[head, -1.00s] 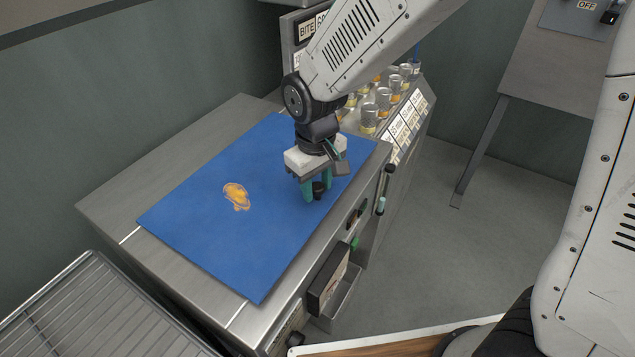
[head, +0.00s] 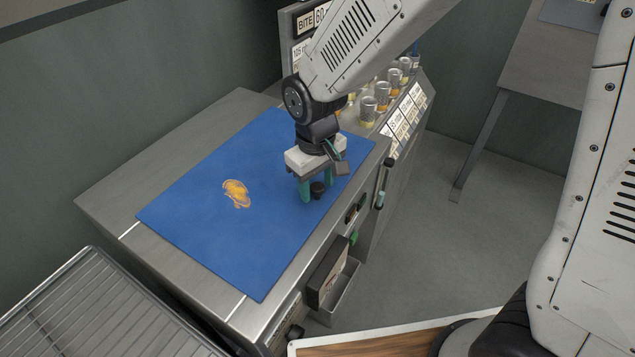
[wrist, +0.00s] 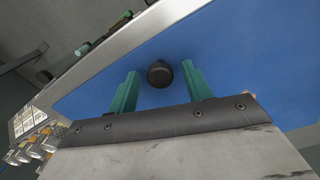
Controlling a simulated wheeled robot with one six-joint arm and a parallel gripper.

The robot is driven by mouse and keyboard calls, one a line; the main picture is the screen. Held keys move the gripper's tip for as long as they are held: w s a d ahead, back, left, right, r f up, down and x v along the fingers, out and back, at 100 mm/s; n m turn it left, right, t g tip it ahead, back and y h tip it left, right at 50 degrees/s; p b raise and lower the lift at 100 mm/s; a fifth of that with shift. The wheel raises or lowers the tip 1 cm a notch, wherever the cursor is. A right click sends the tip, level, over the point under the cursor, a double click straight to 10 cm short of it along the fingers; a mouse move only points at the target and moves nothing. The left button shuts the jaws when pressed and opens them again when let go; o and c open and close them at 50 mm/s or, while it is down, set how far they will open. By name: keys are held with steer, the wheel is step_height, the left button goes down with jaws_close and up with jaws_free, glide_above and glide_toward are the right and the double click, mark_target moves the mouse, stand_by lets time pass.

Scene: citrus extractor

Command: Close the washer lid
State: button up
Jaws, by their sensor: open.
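The washer lid looks to be the blue panel (head: 200,225) with an orange fruit picture, lying flat across the top of the steel cabinet (head: 105,200). A small black knob (head: 318,190) stands on it near its right edge. My gripper (head: 316,187) is over that side, pointing down, with its teal fingers apart. In the wrist view the knob (wrist: 159,73) shows between and slightly beyond the two open fingertips (wrist: 160,72). The fingers do not visibly touch the knob. Whether the fingertips touch the panel is unclear.
Several small jars (head: 383,95) stand on a labelled sloping rack behind my arm. A wire rack (head: 80,310) is at the lower left. A dark box (head: 326,275) and a green knob (head: 353,239) are on the cabinet front. The floor (head: 430,240) to the right is clear.

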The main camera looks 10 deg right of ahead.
step_height(320, 180, up, 8)
steer(key=shift+a+f, duration=0.1)
steer(key=shift+f, duration=0.15)
steer(key=shift+s, duration=0.1)
steer(key=shift+s+d+f, duration=0.1)
steer(key=shift+s+d, duration=0.1)
steer(key=shift+s, duration=0.1)
steer(key=s+d+r+m, duration=0.3)
steer(key=s+d+r, duration=0.2)
steer(key=s+d, duration=0.4)
steer(key=s+d+r+m+t, duration=0.1)
steer(key=s+d+r+m, duration=0.2)
steer(key=s+d+r, duration=0.3)
steer(key=s+d, duration=0.3)
steer(key=d, duration=0.2)
steer(key=shift+s+d+m, duration=0.2)
steer(key=shift+s+m, duration=0.05)
steer(key=shift+m, duration=0.15)
steer(key=shift+c, duration=0.3)
